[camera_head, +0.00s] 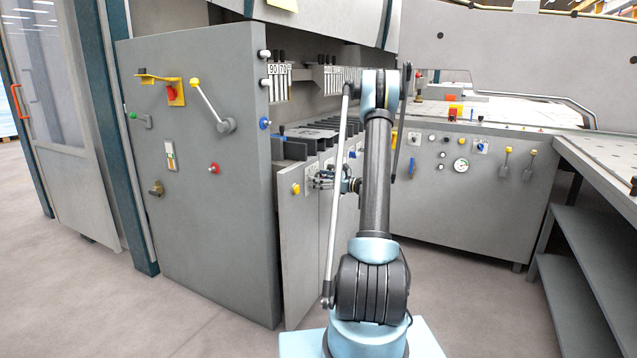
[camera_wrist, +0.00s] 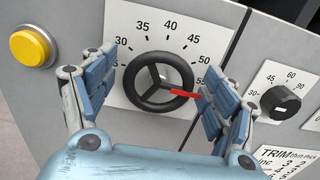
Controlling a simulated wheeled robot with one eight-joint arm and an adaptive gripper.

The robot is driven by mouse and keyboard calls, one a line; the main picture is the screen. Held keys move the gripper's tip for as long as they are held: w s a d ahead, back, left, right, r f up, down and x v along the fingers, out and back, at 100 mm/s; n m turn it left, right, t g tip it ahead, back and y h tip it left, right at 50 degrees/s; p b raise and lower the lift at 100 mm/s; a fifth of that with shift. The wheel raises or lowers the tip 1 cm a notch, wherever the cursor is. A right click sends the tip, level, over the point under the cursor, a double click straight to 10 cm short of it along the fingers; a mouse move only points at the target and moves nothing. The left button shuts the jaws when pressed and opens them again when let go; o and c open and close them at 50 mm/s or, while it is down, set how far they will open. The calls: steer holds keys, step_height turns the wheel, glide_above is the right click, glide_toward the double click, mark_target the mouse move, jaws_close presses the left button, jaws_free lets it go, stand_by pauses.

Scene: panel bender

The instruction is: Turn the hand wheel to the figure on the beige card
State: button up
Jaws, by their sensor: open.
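My gripper (camera_wrist: 160,82) is open, with one blue finger pair on each side of the wheel. I cannot tell whether the fingers touch it. In the head view my gripper (camera_head: 320,180) is at the front panel and hides the wheel. A pale yellow-beige card (camera_head: 284,4) is cut off at the top edge; no figure is readable.
A yellow button (camera_wrist: 30,46) is left of the dial, and a small black knob (camera_wrist: 280,101) with its own scale is to the right. A grey cabinet (camera_head: 200,220) with levers stands left. Open floor (camera_head: 465,305) lies right of my base.

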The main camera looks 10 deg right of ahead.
steer(key=shift+c, duration=0.4)
steer(key=c, duration=1)
